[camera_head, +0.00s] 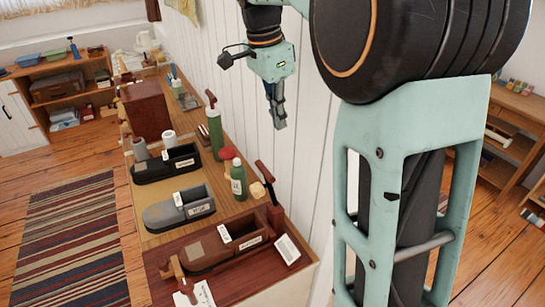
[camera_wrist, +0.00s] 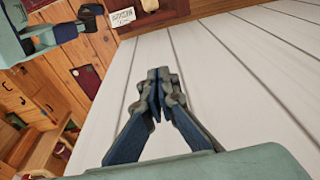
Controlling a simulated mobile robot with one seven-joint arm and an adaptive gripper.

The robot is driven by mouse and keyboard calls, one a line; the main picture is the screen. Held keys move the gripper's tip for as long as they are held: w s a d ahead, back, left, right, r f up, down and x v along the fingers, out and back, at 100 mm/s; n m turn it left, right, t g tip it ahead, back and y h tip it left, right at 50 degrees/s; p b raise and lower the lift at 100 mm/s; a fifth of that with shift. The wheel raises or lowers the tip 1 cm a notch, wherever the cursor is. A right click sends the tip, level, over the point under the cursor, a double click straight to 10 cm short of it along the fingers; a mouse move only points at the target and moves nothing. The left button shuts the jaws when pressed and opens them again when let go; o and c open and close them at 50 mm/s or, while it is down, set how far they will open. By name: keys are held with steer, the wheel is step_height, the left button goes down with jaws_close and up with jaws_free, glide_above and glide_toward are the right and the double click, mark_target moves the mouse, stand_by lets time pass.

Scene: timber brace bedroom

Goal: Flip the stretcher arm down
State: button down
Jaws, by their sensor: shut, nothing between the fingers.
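On the long counter, several boat-shaped holders with small white labels stand in a row: a brown one (camera_head: 225,250) nearest, a grey one (camera_head: 180,212) behind it and a black one (camera_head: 165,168) further back. A dark red-brown lever (camera_head: 265,180) stands tilted up at the right end of the brown holder. It looks like the stretcher arm, but I cannot read the labels to be sure. My gripper (camera_head: 279,115) is shut and empty, above and apart from the counter, pointing down. In the wrist view its shut fingertips (camera_wrist: 158,82) show in front of white planks.
A green bottle (camera_head: 238,180) and a taller green bottle (camera_head: 215,132) stand along the wall side of the counter. A white card (camera_head: 287,250) lies near its front right corner. The white plank wall (camera_head: 300,150) is close to my gripper. A striped rug (camera_head: 70,245) lies left.

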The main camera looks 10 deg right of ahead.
steer(key=shift+s+a+f+p, duration=0.1)
steer(key=shift+a+f+p, duration=0.15)
steer(key=shift+f, duration=1.65)
steer(key=shift+s+a+f+p, duration=0.1)
steer(key=shift+a+f+p, duration=0.2)
steer(key=shift+f, duration=1.65)
steer(key=shift+a+f+p, duration=0.1)
steer(key=shift+a+f, duration=0.25)
steer(key=shift+f, duration=1.55)
